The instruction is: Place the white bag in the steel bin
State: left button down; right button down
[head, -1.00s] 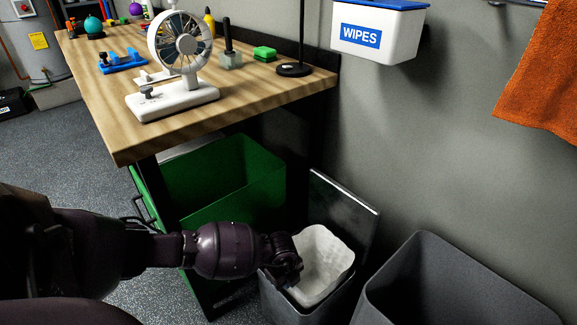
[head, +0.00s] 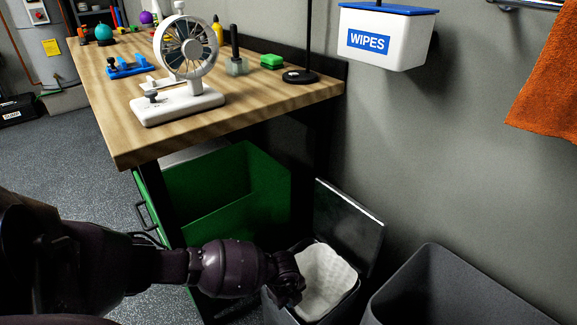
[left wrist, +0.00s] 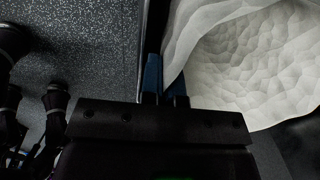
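The white bag (head: 328,281) is inside the mouth of the steel bin (head: 347,226), whose lid stands open against the wall side. The bag also fills the upper right of the left wrist view (left wrist: 245,60). My left gripper (head: 298,284) is at the left side of the bin's mouth, with its fingers pointing down. In the left wrist view, its two blue fingers (left wrist: 166,80) are close together, with an edge of the bag running down between them. The fingertips are hidden in the head view. My right gripper is not in view.
A larger grey bin (head: 450,290) stands open to the right. A green bin (head: 225,205) is under the wooden workbench (head: 130,135), which holds a white fan (head: 185,60) and several small things. A wipes box (head: 385,40) hangs on the wall.

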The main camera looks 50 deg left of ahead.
pick_arm(q)
jog(key=c, duration=1.8)
grip_release()
jog(key=o, duration=0.4)
jog(key=shift+o, duration=0.2)
jog(key=shift+s, duration=0.1)
jog(key=shift+r, duration=0.35)
notch_tip(320, 180, up, 13)
jog(key=p, duration=0.5)
jog(key=shift+s+f+p, duration=0.2)
jog(key=shift+s+p, duration=0.1)
jog(key=shift+s, duration=0.15)
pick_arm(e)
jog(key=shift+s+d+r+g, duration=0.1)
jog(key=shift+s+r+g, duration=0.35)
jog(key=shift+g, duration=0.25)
